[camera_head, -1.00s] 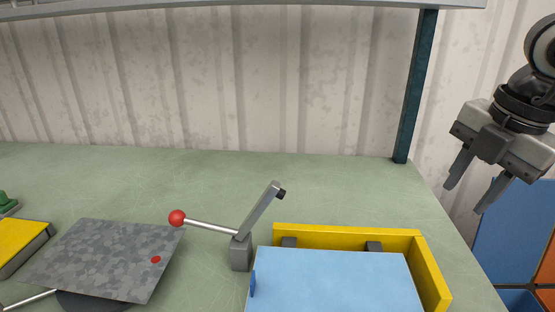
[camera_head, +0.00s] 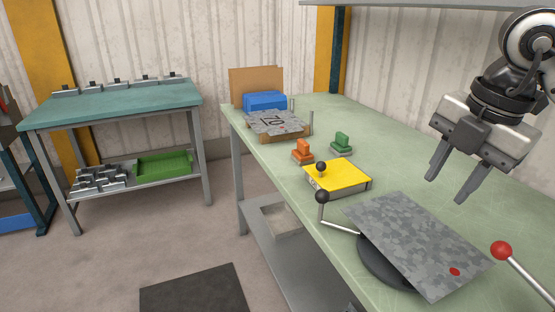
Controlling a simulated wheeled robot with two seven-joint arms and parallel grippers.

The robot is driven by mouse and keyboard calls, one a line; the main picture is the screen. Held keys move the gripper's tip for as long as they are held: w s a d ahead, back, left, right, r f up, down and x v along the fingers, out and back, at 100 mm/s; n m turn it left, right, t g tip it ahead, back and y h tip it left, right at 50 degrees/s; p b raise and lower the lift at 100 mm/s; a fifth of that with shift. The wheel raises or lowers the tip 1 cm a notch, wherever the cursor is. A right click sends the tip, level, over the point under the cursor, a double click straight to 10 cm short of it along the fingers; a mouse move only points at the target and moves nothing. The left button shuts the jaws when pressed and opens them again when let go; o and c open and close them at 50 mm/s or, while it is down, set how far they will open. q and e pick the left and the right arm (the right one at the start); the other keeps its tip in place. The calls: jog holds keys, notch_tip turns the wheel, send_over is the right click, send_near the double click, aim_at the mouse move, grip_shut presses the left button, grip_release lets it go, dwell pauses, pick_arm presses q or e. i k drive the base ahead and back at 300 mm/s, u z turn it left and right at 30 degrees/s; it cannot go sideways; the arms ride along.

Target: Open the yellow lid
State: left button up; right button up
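The yellow lid (camera_head: 340,175) is a flat yellow panel on top of a low box on the green workbench, and it looks closed. A black ball knob (camera_head: 321,167) stands at its left edge. My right gripper (camera_head: 448,190) hangs in the air at the upper right, above the bench and to the right of the lid. Its two fingers are apart with nothing between them. My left gripper is not in the view.
A grey mottled sheet (camera_head: 415,240) lies tilted over a dark round base, with a black-knobbed lever (camera_head: 323,197) beside it. A red-knobbed lever (camera_head: 502,250) is at the right. Orange (camera_head: 303,152) and green (camera_head: 342,144) pieces stand behind the lid.

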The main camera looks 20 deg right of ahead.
aim_at(332, 175)
jog(key=u, duration=0.05)
jog(key=i, duration=1)
